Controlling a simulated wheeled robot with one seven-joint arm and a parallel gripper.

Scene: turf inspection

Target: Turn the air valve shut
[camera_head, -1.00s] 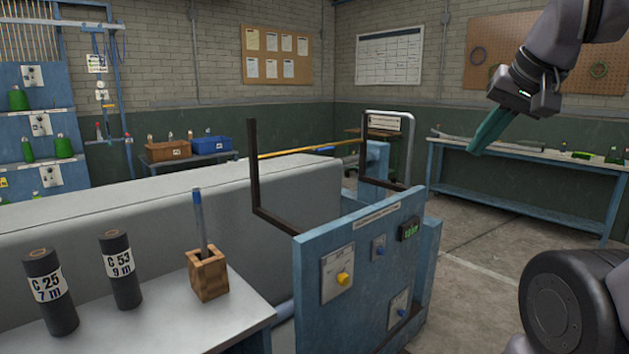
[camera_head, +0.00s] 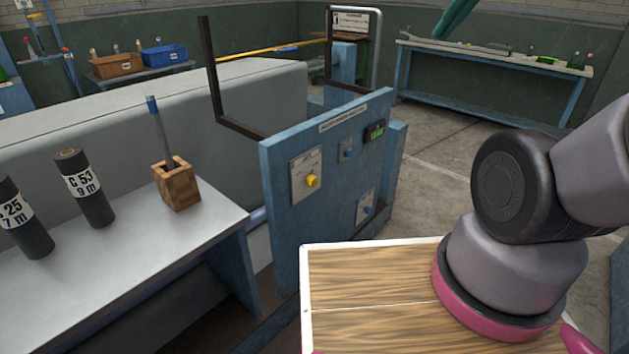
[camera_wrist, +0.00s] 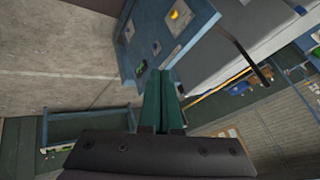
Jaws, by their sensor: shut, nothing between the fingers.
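A blue upright panel (camera_head: 280,215) stands right of the white table in the head view. It carries a yellow knob (camera_head: 312,181) on a pale plate, a blue knob (camera_head: 348,153) and a lower blue knob (camera_head: 367,211). I cannot read which one is the air valve. The panel (camera_wrist: 205,18) and yellow knob (camera_wrist: 174,14) also show in the wrist view, the panel beyond the fingertips. My gripper (camera_wrist: 161,74) has green fingers, shut together and empty. In the head view only part of my gripper (camera_head: 458,18) shows at the top edge, apart from the panel.
A dark upright frame (camera_head: 213,80) rises behind the panel. The white table (camera_head: 110,285) at left holds two black cylinders (camera_head: 85,190) and a wooden pen block (camera_head: 177,186). A workbench (camera_head: 500,58) stands at the back right. Floor between it and the panel is clear.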

